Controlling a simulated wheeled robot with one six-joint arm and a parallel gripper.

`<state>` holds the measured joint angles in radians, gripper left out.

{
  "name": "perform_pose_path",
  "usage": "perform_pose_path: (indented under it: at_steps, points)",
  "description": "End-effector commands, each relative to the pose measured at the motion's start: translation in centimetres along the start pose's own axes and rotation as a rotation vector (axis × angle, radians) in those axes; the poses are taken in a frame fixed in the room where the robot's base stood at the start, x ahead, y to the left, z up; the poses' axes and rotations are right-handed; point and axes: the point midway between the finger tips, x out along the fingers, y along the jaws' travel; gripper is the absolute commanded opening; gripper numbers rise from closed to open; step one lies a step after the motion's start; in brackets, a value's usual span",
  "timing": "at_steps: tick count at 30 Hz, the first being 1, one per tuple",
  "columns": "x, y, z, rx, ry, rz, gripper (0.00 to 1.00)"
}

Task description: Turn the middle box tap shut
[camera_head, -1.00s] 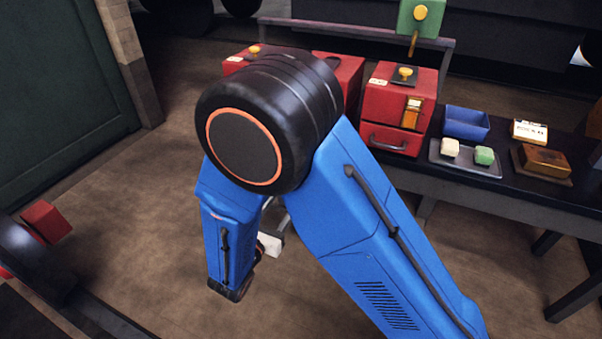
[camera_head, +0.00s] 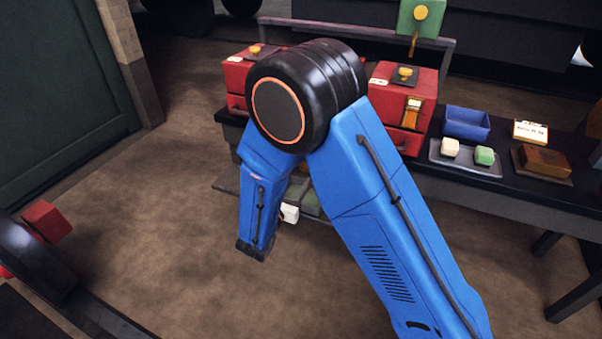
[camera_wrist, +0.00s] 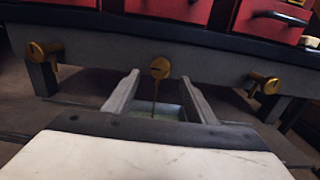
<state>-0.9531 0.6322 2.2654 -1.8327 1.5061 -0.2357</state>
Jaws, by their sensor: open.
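In the wrist view, the middle tap (camera_wrist: 159,67) is a round brass knob on the dark rail below the red boxes. A thin brown line runs down from it towards a tray (camera_wrist: 168,110) with something green in it; I cannot tell whether it is a stream or a part of the tap. My gripper (camera_wrist: 160,78) is open and empty, its two grey fingers pointing at the rail, one on each side of the tap's line. I cannot tell how close they are to it. In the head view my arm hides the middle box and its tap.
Brass taps stand on the left (camera_wrist: 42,50) and right (camera_wrist: 265,83) of the rail. The left red box (camera_head: 236,72) and right red box (camera_head: 416,79) sit on the dark bench. A blue bin (camera_head: 466,124) and grey tray (camera_head: 450,171) lie to the right.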

Motion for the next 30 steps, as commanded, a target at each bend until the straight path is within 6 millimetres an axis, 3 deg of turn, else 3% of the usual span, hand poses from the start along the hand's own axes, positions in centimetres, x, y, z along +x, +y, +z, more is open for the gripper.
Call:
perform_pose_path:
  at_steps: [9,22,23,27,28,30]
  points:
    - [4.2,-0.1,0.0,0.001,-0.001,-0.002,0.51]
    - [5.0,0.0,0.0,0.0,0.0,0.0,0.51]
    - [5.0,0.0,0.0,0.0,0.0,0.0,0.49]
    - [5.0,0.0,0.0,0.0,0.0,0.0,0.15]
    - [5.0,0.0,0.0,0.0,0.0,0.0,0.1]
    - [5.0,0.0,0.0,0.0,0.0,0.0,0.1]
